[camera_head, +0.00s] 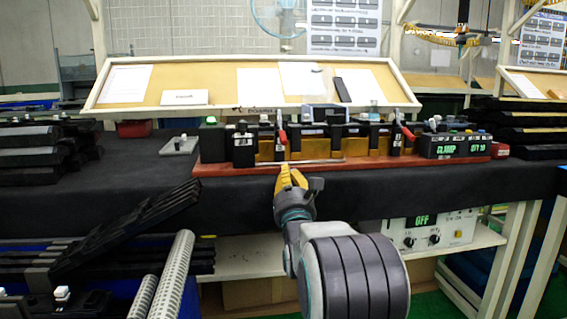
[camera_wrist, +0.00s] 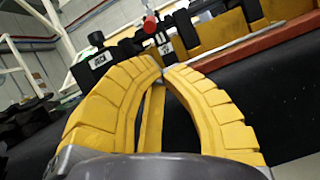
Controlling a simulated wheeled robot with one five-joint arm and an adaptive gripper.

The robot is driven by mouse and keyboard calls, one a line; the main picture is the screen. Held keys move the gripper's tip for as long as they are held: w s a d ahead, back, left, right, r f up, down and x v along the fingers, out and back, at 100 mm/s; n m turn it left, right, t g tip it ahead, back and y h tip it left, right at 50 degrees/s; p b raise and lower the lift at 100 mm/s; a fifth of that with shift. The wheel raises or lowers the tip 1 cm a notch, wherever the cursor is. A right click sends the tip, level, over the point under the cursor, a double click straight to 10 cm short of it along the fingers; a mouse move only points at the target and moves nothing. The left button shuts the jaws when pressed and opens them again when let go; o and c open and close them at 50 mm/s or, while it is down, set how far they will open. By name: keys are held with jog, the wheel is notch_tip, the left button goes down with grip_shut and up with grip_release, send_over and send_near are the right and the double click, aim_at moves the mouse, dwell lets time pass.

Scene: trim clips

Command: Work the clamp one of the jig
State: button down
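The jig sits on a red-brown base (camera_head: 225,168) along the table's front edge, with black blocks and yellow supports on it. A clamp with a red-tipped lever (camera_head: 282,134) stands upright on its left part; it also shows in the wrist view as a red tip (camera_wrist: 150,25) above a labelled black block (camera_wrist: 164,46). A second red-levered clamp (camera_head: 407,133) stands further right. The label numbers are too small to read. My yellow gripper (camera_head: 291,171) is in front of and below the left clamp, apart from it. Its fingertips (camera_wrist: 163,67) meet, with nothing between them.
A thin metal rod (camera_head: 310,161) lies along the base's front. A black box with a green display reading CLAMP (camera_head: 449,149) is at the right end. A grey plate (camera_head: 180,145) lies left of the jig. Stacked black strips (camera_head: 40,150) are at far left.

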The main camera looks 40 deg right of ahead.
jog(key=b+x, duration=0.3)
jog(key=x, duration=0.1)
jog(key=shift+w+d+f, duration=0.1)
jog(key=shift+w+f, duration=0.05)
jog(key=shift+x, duration=1.35)
